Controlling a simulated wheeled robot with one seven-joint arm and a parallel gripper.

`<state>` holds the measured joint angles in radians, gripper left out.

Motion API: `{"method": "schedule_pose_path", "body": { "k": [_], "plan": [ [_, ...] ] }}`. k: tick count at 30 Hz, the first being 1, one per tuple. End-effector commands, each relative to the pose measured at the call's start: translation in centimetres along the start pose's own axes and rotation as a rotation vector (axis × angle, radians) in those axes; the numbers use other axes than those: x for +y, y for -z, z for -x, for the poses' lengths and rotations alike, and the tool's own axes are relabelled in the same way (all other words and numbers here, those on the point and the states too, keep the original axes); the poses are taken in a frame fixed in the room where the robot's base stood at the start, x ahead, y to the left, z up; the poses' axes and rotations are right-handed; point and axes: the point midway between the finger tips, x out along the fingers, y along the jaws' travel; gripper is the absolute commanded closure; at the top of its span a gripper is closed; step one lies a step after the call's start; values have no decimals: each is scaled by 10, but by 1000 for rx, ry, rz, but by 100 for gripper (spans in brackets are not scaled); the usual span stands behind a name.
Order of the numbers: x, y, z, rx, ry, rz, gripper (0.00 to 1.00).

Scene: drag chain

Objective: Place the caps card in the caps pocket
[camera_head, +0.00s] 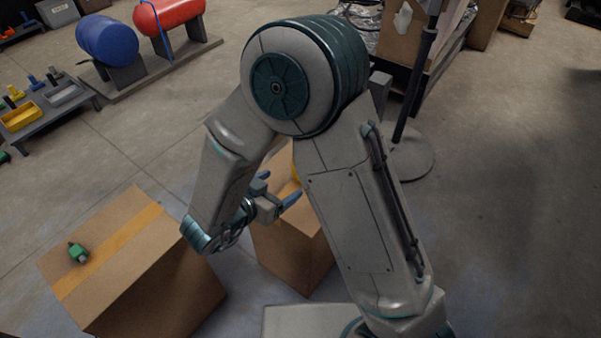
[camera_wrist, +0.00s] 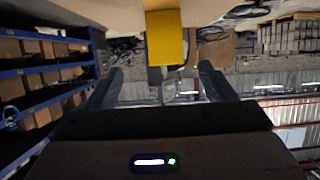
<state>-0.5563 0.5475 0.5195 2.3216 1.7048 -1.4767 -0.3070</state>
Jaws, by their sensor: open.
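I cannot make out a caps card or a caps pocket in either view. My gripper (camera_head: 281,185) hangs in front of a cardboard box (camera_head: 285,245) near the middle of the head view, partly hidden by my arm. In the wrist view, my gripper (camera_wrist: 161,69) has its two fingers wide apart with nothing held between them.
A second cardboard box (camera_head: 120,250) at lower left bears a small green object (camera_head: 78,253). A low table at far left holds a yellow tray (camera_head: 20,116) and a grey tray (camera_head: 63,94). Blue (camera_head: 107,40) and red (camera_head: 168,13) cylinders stand behind. The floor at right is clear.

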Motion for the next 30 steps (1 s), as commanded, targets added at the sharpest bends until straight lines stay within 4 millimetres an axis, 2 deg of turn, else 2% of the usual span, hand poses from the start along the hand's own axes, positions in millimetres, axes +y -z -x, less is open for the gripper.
{"method": "schedule_pose_path", "body": {
  "k": [9, 17, 27, 30],
  "plan": [
    [0, -3, -62, 1, -4, -2, 24],
    [-1, -2, -82, 0, -1, 0, 24],
    [-8, -3, -125, 0, -1, -1, 24],
    [-8, -2, -130, 1, 0, -1, 24]
  ]
}}
